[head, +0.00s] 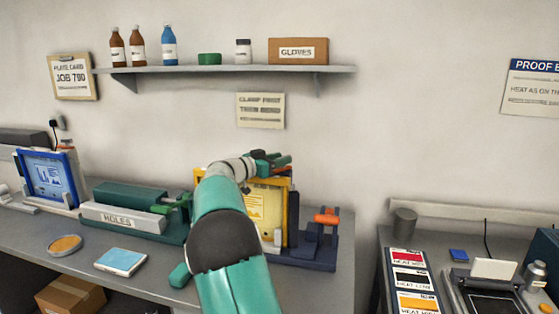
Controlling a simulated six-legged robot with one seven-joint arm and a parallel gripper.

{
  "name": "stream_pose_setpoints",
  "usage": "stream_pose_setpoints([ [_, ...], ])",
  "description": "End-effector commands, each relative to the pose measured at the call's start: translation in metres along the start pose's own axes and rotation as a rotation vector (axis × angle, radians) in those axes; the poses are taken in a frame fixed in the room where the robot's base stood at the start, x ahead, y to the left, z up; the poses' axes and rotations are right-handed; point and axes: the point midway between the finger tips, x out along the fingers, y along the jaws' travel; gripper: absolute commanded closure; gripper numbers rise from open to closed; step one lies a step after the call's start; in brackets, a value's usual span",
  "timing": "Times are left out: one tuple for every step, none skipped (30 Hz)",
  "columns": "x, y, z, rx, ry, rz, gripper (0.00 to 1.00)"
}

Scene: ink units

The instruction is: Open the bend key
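No part in view carries a readable bend key label, so I cannot tell which one it is. A unit with a yellow frame (290,208) stands on the bench behind my arm. A dark blue base (318,250) with an orange handle (327,217) adjoins it on the right. My gripper (280,160) is at the frame's top edge, small and partly hidden by my wrist. I cannot tell whether it touches the frame or whether its fingers are open. My green arm hides the frame's left and lower parts.
A green unit marked HOLES (120,215) stands to the left, with a blue-framed unit (48,178) beyond it. A shelf (220,70) with bottles and a gloves box hangs above. A gap separates the bench from the right table (480,215).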

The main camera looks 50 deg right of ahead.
Motion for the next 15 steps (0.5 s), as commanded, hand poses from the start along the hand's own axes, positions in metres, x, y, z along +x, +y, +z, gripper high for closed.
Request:
stream_pose_setpoints([
  [-0.006, -0.001, 0.0, 0.0, -0.001, -0.003, 0.62],
  [-0.01, -0.001, 0.0, 0.001, -0.001, -0.004, 0.62],
  [-0.016, -0.001, 0.0, 0.001, -0.001, -0.004, 0.62],
  [-0.022, -0.001, 0.0, 0.001, -0.002, -0.004, 0.62],
  [-0.028, -0.001, 0.0, 0.001, -0.001, -0.005, 0.62],
  [-0.036, -0.001, 0.0, 0.001, -0.002, -0.006, 0.62],
  [-0.043, -0.001, -0.001, 0.001, -0.001, -0.005, 0.62],
  [-0.05, -0.001, 0.0, 0.0, -0.001, -0.005, 0.62],
  [-0.059, -0.001, 0.0, -0.001, -0.001, -0.005, 0.62],
  [-0.066, -0.001, 0.0, 0.0, -0.001, -0.005, 0.62],
  [-0.072, -0.001, 0.0, 0.0, -0.001, -0.006, 0.62],
  [-0.082, -0.001, 0.0, -0.001, -0.001, -0.005, 0.62],
  [-0.088, -0.001, 0.0, 0.0, -0.001, -0.005, 0.62],
  [-0.094, -0.001, 0.0, 0.0, -0.001, -0.005, 0.62],
  [-0.102, -0.001, 0.0, 0.0, -0.001, -0.005, 0.62],
])
